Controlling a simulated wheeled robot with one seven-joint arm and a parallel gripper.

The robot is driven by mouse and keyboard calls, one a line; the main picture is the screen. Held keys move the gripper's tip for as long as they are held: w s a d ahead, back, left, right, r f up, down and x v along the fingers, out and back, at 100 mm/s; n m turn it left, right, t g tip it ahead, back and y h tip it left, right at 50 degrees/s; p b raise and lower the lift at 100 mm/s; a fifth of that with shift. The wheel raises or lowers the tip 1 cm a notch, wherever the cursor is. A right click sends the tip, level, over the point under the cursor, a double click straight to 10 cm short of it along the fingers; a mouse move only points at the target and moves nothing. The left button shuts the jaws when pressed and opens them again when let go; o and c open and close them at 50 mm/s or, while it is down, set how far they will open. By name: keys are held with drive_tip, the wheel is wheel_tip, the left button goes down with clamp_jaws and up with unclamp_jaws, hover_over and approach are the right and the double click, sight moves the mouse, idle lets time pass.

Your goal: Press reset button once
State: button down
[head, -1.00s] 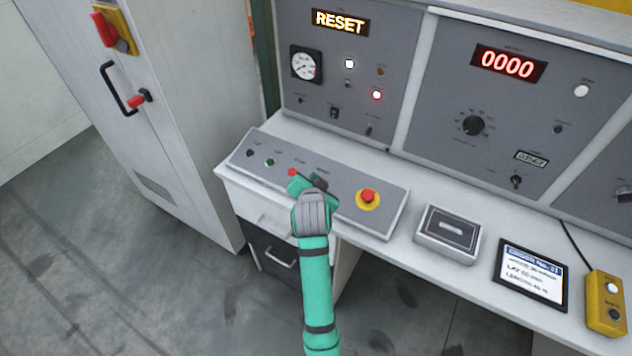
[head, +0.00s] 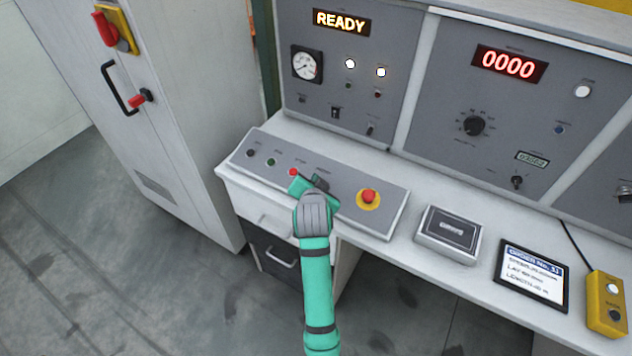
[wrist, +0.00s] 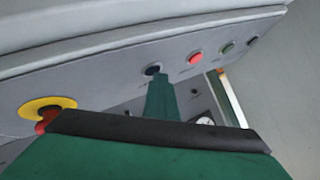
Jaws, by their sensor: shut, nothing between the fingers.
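The reset button (wrist: 152,70) is a dark round button on the sloped grey control panel (head: 376,222). In the wrist view the tip of my shut gripper (wrist: 157,78) is right at its edge, touching or very nearly so; I cannot tell which. In the head view my gripper (head: 320,184) covers the button, between the red stop button (head: 294,172) and the emergency stop. The display (head: 341,22) on the upright panel reads READY.
The red emergency stop (head: 368,195) on its yellow disc stands right of my gripper. A green button (head: 271,162) and a dark button (head: 250,153) lie to the left. A grey box (head: 447,233), an order tablet (head: 532,274) and a yellow box (head: 605,302) sit further right.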

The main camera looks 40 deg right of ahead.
drive_tip(key=shift+s, duration=0.1)
idle(0.3)
drive_tip(key=shift+s+a+r, duration=0.1)
drive_tip(key=shift+a+r, duration=0.1)
drive_tip(key=shift+r, duration=0.5)
drive_tip(key=shift+r, duration=0.1)
drive_tip(key=r, duration=0.2)
drive_tip(key=a+r, duration=0.1)
drive_tip(key=r, duration=0.1)
drive_tip(key=shift+s+a+r, duration=0.15)
drive_tip(key=shift+a+r, duration=0.05)
drive_tip(key=shift+r, duration=0.1)
drive_tip(key=shift+s+d, duration=0.1)
idle(0.6)
